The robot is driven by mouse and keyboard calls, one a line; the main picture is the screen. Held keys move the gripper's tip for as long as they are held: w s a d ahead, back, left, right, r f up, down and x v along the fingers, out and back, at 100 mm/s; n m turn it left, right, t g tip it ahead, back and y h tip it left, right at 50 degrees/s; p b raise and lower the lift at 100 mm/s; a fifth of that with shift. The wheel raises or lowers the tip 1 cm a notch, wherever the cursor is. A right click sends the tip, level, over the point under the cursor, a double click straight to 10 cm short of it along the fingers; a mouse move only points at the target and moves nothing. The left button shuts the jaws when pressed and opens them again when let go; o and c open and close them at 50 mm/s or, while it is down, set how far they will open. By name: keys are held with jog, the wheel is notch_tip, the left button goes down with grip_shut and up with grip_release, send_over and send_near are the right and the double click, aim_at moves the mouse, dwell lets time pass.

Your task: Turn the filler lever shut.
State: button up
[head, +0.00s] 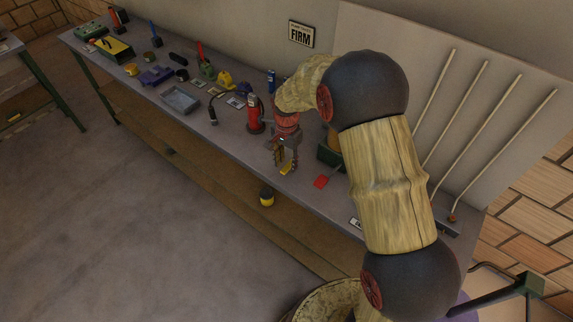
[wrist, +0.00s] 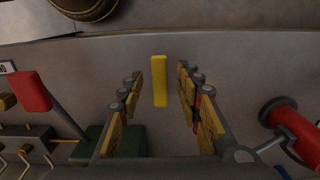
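A lever with a flat red grip (head: 321,182) sticks out from a dark green box (head: 327,154) on the bench. In the wrist view the red grip (wrist: 29,92) is at the left, on a grey rod running toward the green box (wrist: 118,139). It is the only clear lever near my gripper; no label confirms it as the filler lever. My gripper (head: 285,160) is over the bench, to the left of the red grip in the head view. In the wrist view my gripper (wrist: 160,90) is open, with a yellow bar (wrist: 159,80) showing between its fingers. Contact with the bar cannot be told.
The long grey bench (head: 230,140) runs along the wall. A red cylinder (head: 255,114) stands close by on the left; a red part (wrist: 292,125) shows at the right in the wrist view. A grey tray (head: 180,99) and several small items lie farther left. Pale rods (head: 485,120) lean at the right.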

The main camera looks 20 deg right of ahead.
jog(key=shift+f, duration=0.55)
grip_shut()
dwell(0.6)
